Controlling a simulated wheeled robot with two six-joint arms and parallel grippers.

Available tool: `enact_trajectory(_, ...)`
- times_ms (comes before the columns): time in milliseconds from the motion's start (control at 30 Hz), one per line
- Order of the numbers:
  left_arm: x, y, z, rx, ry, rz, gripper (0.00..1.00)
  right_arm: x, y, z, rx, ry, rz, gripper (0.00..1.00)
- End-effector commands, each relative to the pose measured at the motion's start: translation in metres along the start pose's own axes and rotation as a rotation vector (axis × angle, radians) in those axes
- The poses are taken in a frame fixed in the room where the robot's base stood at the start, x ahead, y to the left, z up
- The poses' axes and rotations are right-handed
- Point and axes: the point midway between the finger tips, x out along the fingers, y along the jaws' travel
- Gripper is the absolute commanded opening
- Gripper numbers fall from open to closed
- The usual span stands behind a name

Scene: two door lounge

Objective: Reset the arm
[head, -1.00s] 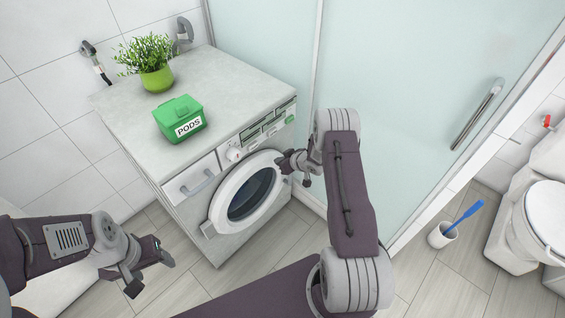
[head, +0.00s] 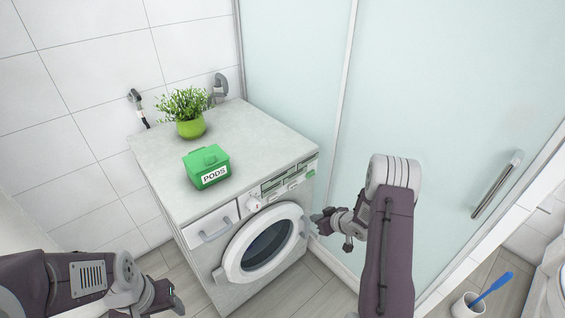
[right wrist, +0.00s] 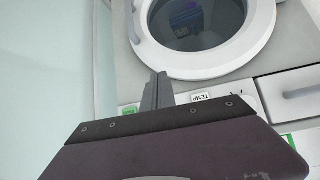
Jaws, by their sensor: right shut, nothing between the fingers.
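My right gripper (head: 318,226) is shut and empty. In the head view it is just right of the round door (head: 264,245) of the washing machine (head: 160,180), near the door's rim; I cannot tell if they touch. In the right wrist view my shut fingers (right wrist: 158,88) are in front of the machine, with the round door (right wrist: 255,55) above them. Whether this door is fully closed is not clear. My left gripper (head: 172,301) is at the lower left, away from the machine, partly cut off by the bottom edge. Its fingers look apart, with nothing seen between them.
A green pods box (head: 208,168) and a potted plant (head: 190,127) stand on the machine. A frosted glass shower wall (head: 440,110) with a handle (head: 497,185) is close to my right arm. A brush holder (head: 467,306) stands at lower right. The floor (head: 300,290) before the machine shows free room.

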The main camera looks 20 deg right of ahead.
Motion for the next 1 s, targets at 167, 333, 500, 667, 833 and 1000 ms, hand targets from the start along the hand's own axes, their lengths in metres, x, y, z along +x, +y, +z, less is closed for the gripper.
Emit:
enact_trajectory(167,-0.012,0.000,-0.001,0.000,0.000,0.000,0.62,-0.004,-0.013,-0.030,-0.047,0.021,-0.020,0.00)
enact_trajectory(333,-0.043,0.001,-0.004,0.000,0.000,0.000,0.62,-0.049,-0.063,-0.161,-0.208,0.148,-0.039,0.00)
enact_trajectory(500,-0.077,0.002,-0.008,0.000,0.000,0.000,0.62,-0.132,-0.117,-0.233,-0.177,0.084,0.073,0.00)
enact_trajectory(667,-0.092,0.002,-0.010,0.000,0.000,0.000,0.62,-0.205,-0.147,-0.175,0.016,-0.194,0.153,0.00)
enact_trajectory(833,-0.089,0.002,-0.009,0.000,0.000,0.000,0.62,-0.244,-0.168,-0.083,0.207,-0.500,0.159,0.00)
enact_trajectory(1000,-0.089,0.002,-0.009,0.000,0.000,0.000,0.62,-0.270,-0.188,-0.039,0.297,-0.694,0.131,0.00)
